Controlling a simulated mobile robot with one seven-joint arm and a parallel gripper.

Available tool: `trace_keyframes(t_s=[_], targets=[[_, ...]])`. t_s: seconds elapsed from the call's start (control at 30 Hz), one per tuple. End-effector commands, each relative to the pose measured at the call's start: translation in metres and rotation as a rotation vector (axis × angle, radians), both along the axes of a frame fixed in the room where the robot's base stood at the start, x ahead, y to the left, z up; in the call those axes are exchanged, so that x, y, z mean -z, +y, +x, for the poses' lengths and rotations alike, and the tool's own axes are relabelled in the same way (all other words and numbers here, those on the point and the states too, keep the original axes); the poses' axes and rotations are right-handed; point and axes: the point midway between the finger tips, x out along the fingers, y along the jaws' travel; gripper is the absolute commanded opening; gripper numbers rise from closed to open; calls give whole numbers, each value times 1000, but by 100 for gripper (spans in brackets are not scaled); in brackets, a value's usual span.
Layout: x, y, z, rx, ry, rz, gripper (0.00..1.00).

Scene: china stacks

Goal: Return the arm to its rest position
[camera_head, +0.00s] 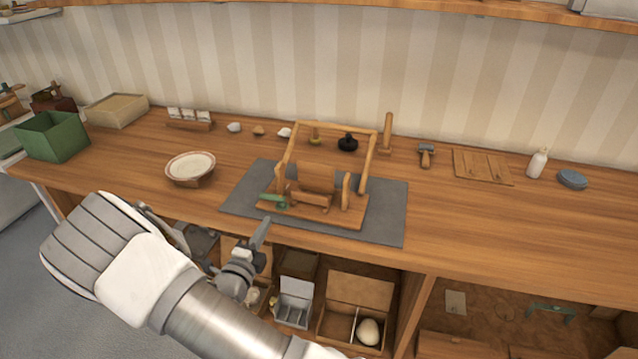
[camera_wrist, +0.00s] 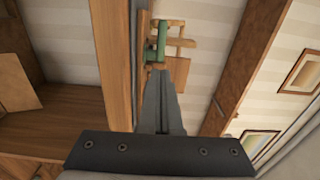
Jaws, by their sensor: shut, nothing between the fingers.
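My gripper (camera_head: 262,232) is at the front edge of the wooden counter, in front of the grey mat, at the end of my white and metal arm. In the wrist view its fingers (camera_wrist: 162,82) are together with nothing between them. A wooden frame stand (camera_head: 325,210) with a green part (camera_head: 273,201) stands on the grey mat (camera_head: 391,224). The green part also shows in the wrist view (camera_wrist: 160,42), beyond the fingertips. I cannot tell in the head view how far the fingertips are from the mat.
A bowl (camera_head: 190,168) stands left of the mat, and a green box (camera_head: 50,137) at the far left. A white bottle (camera_head: 537,163) and a blue stack (camera_head: 572,179) stand at the right. Open shelves with boxes and an egg (camera_head: 368,331) lie below. The counter's right front is clear.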

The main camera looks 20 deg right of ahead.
Motion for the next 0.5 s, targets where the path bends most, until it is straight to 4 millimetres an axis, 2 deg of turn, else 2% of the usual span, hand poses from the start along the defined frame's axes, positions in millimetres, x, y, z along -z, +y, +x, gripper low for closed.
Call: trace_keyframes(t_s=[0.27, 0.37, 0.5], targets=[[-5, -4, -1, 19, -14, 24, 0], [-20, -18, -6, 89, -62, 109, 0], [-53, -52, -24, 271, -196, 330, 0]])
